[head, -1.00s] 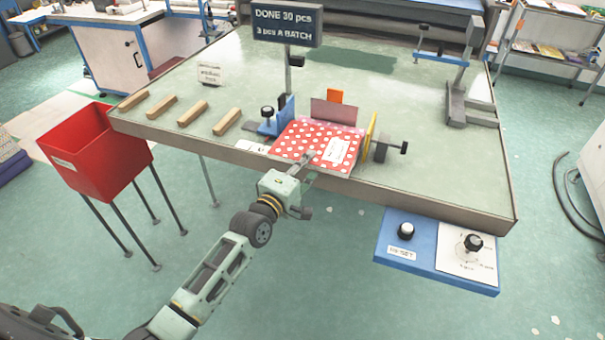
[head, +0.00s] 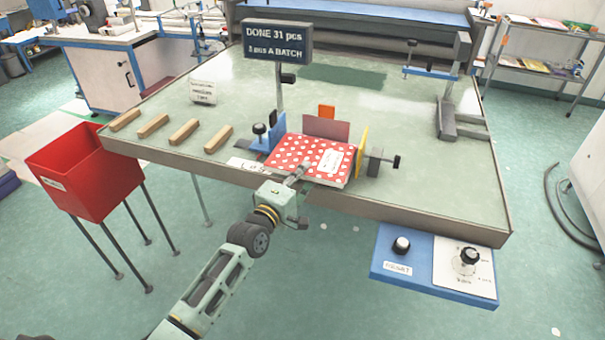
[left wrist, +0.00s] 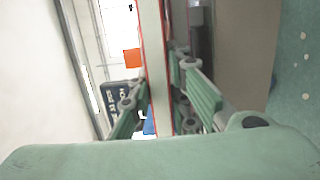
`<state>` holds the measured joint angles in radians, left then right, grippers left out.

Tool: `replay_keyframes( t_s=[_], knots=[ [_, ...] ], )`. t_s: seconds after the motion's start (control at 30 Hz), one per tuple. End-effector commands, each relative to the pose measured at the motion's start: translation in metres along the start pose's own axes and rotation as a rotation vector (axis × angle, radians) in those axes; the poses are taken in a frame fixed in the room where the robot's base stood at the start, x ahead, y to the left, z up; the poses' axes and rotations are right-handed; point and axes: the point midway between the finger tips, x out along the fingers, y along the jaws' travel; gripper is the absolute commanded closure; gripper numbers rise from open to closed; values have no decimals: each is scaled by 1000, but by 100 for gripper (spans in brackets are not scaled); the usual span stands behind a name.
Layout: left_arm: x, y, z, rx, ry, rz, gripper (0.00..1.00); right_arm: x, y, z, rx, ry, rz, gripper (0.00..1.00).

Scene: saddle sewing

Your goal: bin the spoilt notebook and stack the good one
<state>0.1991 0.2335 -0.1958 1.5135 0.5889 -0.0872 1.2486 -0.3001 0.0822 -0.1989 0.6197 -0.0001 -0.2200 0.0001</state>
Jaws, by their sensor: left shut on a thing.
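A red notebook with white dots and a pale label (head: 290,153) lies flat at the table's front edge, between a blue stop and a yellow plate. My left gripper (head: 302,172) reaches it from the front and is shut on its near edge. In the left wrist view the notebook (left wrist: 153,45) shows edge-on, pale pages between thin red covers, between the two fingers (left wrist: 165,105). I cannot tell whether another notebook lies under it. A red bin (head: 85,180) on thin legs stands left of the table; its inside floor is hidden. My right gripper is not in view.
The blue stop (head: 268,136), yellow plate (head: 361,152), grey-pink back plate (head: 326,128) and a clamp (head: 376,162) surround the notebook. Wooden bars (head: 184,132) lie at left. A blue control panel (head: 398,285) hangs at front right.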

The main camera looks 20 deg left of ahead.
Motion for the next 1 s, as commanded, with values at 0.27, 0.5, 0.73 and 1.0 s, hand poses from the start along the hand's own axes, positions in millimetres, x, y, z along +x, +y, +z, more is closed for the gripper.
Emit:
replay_keyframes(
  t_s=[0.27,0.5,0.73,1.0],
  knots=[
    [0,0,0,1,1,7,100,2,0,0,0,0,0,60],
    [0,-3,0,1,1,7,100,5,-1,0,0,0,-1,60],
    [0,-5,0,1,1,7,100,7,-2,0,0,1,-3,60],
    [0,-7,0,1,1,4,66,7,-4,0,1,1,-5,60]
  ],
)
